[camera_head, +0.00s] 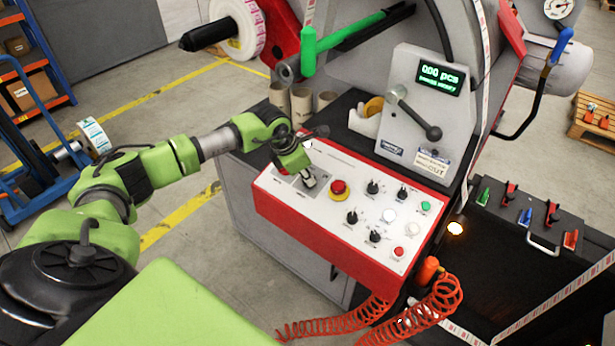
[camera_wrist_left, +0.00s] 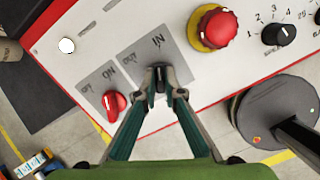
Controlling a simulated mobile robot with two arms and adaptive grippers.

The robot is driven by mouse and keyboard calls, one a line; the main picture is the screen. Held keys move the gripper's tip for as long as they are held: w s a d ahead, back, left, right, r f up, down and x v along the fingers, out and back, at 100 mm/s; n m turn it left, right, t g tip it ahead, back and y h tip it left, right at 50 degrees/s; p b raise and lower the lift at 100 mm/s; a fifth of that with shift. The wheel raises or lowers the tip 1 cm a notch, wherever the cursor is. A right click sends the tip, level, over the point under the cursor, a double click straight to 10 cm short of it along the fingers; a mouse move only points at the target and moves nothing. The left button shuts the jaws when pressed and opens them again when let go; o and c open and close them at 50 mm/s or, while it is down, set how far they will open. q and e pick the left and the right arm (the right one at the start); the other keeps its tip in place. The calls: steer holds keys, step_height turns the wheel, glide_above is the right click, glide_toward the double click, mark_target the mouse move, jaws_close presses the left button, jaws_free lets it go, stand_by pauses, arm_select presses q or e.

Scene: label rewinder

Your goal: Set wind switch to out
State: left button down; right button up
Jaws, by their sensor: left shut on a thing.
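The control panel (camera_head: 295,200) is a white, red-edged sloped box in the head view. My left gripper (camera_head: 308,180) reaches down to its upper left corner. In the left wrist view my left gripper's fingertips (camera_wrist_left: 160,78) are shut on a small black switch on a grey plate (camera_wrist_left: 142,52) marked "IN". The fingers hide most of this switch, so I cannot tell which way it points. A red knob (camera_wrist_left: 114,103) sits on a second grey plate beside it, apart from the fingers. My right gripper is not in view.
A red emergency button (camera_head: 338,187) on a yellow ring stands close to the gripper; black knobs (camera_head: 372,187) and lit buttons lie farther right. The machine's display housing (camera_head: 425,110) rises behind the panel. A coiled orange hose (camera_head: 440,300) hangs in front.

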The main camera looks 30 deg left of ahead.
arm_select(q)
steer(key=n+y+b, duration=0.1)
steer(key=n+b, duration=0.2)
steer(key=n, duration=0.3)
steer(key=shift+f+n, duration=0.15)
steer(key=shift+n, duration=0.15)
steer(key=n+b, duration=0.2)
steer(key=n, duration=0.1)
steer(key=shift+n+y+b, duration=0.4)
steer(key=shift+n+b, duration=0.25)
steer(key=shift+n, duration=0.45)
steer(key=shift+r, duration=0.2)
steer(key=c, duration=2.1)
jaws_free()
steer(key=shift+c, duration=0.2)
